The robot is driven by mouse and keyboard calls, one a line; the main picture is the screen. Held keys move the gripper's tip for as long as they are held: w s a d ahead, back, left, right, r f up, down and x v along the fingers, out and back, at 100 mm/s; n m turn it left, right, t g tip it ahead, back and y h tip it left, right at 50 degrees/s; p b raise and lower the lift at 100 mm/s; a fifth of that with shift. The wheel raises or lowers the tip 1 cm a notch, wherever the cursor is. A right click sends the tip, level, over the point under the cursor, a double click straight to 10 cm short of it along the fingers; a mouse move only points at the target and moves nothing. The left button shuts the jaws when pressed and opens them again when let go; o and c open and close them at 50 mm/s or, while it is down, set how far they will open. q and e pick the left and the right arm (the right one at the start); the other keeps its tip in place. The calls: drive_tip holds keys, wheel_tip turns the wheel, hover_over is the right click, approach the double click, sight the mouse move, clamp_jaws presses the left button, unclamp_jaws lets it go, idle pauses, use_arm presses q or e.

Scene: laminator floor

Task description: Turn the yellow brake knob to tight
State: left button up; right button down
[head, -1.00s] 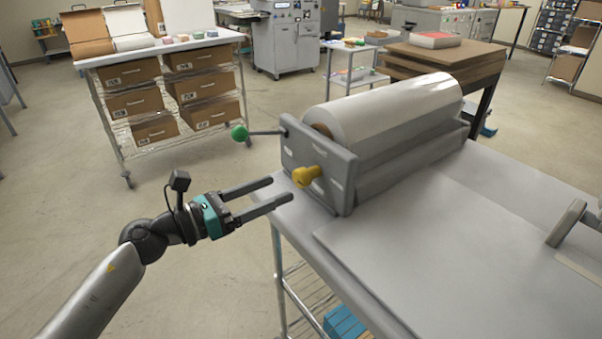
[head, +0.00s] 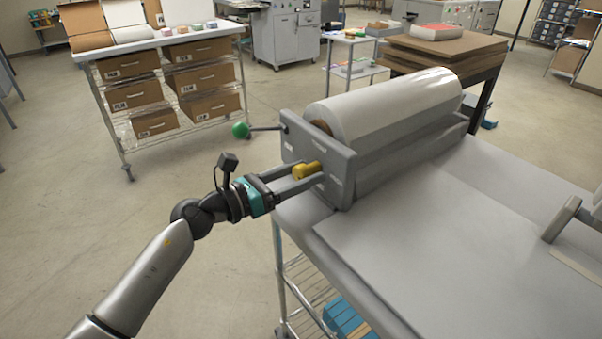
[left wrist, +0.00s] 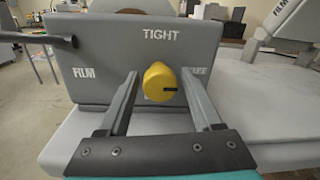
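The yellow brake knob (head: 307,170) sits on the grey end plate (head: 338,176) of the film roll stand. In the left wrist view the knob (left wrist: 160,82) is round, with a dark mark pointing right toward a label partly hidden by a finger. "TIGHT" is printed above the knob and "FILM" at the left. My left gripper (head: 307,173) is open, with one finger on each side of the knob and visible gaps between. In the left wrist view the gripper (left wrist: 161,88) straddles the knob. My right gripper is not in view.
A lever with a green ball (head: 240,130) sticks out left of the plate. A white film roll (head: 390,105) lies behind it. The grey table (head: 430,245) is mostly clear on the right. A cart with cardboard drawers (head: 160,95) stands at the back left.

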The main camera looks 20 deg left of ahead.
use_arm(q)
clamp_jaws()
idle(0.3)
drive_tip(key=n+p, duration=0.2)
drive_tip(key=n, duration=0.2)
drive_tip(key=shift+r+p, duration=0.1)
drive_tip(key=shift+p, duration=0.2)
drive_tip(key=n+p, duration=0.2)
drive_tip(key=n, duration=0.3)
drive_tip(key=n+p, duration=0.2)
drive_tip(key=n, duration=0.2)
drive_tip(key=shift+n+p, duration=0.4)
drive_tip(key=shift+n+t+p, duration=0.3)
drive_tip(key=shift+n+p, duration=0.75)
drive_tip(key=shift+n, duration=1.25)
